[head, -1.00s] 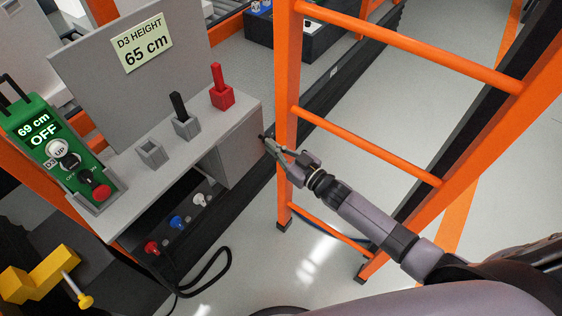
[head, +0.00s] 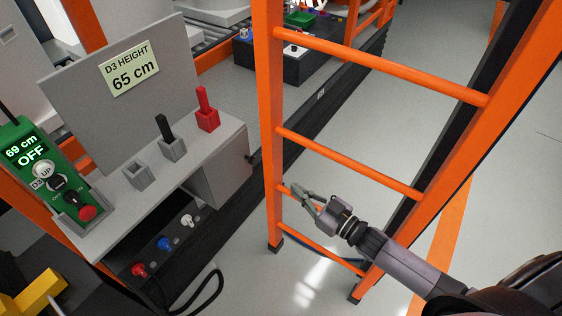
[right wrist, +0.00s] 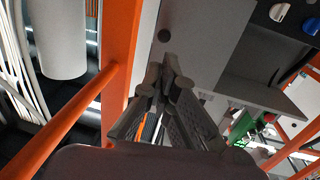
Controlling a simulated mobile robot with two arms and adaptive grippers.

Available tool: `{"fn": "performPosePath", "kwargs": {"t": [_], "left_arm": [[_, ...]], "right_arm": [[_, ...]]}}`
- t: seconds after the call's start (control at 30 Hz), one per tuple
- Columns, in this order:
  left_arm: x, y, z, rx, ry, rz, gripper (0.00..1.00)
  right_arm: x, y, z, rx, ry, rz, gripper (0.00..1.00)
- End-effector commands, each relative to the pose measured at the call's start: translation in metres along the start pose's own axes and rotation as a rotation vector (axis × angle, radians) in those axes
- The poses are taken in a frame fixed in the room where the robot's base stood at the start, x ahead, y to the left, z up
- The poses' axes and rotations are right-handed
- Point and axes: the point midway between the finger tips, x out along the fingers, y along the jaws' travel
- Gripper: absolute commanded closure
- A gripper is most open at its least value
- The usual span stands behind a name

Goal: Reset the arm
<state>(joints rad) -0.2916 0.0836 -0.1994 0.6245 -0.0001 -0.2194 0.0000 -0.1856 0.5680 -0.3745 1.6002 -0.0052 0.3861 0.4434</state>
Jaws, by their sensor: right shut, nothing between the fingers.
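My right gripper (head: 297,193) is shut and empty in the head view. It overlaps the lower part of the orange ladder (head: 268,120), apart from the grey control bench to its left. In the right wrist view its fingers (right wrist: 166,75) are closed together, with an orange post close on the left and a grey panel behind. I cannot tell whether it touches the ladder. My left gripper is not in view.
The bench (head: 100,225) holds a red handle (head: 206,110), a black handle (head: 166,132), an empty grey socket (head: 139,175) and a green controller (head: 35,165) reading "69 cm OFF". A sign (head: 130,68) says 65 cm. Open floor (head: 510,160) lies right of the ladder.

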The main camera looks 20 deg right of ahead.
Motion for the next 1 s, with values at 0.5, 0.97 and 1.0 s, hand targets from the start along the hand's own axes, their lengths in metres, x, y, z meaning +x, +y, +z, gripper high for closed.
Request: {"fn": "performPosePath", "kwargs": {"t": [0.5,0.97,1.0], "left_arm": [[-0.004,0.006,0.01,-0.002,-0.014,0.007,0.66],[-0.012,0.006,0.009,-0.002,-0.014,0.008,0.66],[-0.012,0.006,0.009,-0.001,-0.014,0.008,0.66]], "right_arm": [[-0.046,0.027,0.137,0.014,-0.321,0.192,1.0],[-0.266,-0.073,0.381,0.133,-1.134,0.333,1.0],[-0.285,-0.089,0.392,0.147,-1.195,0.326,1.0]]}}
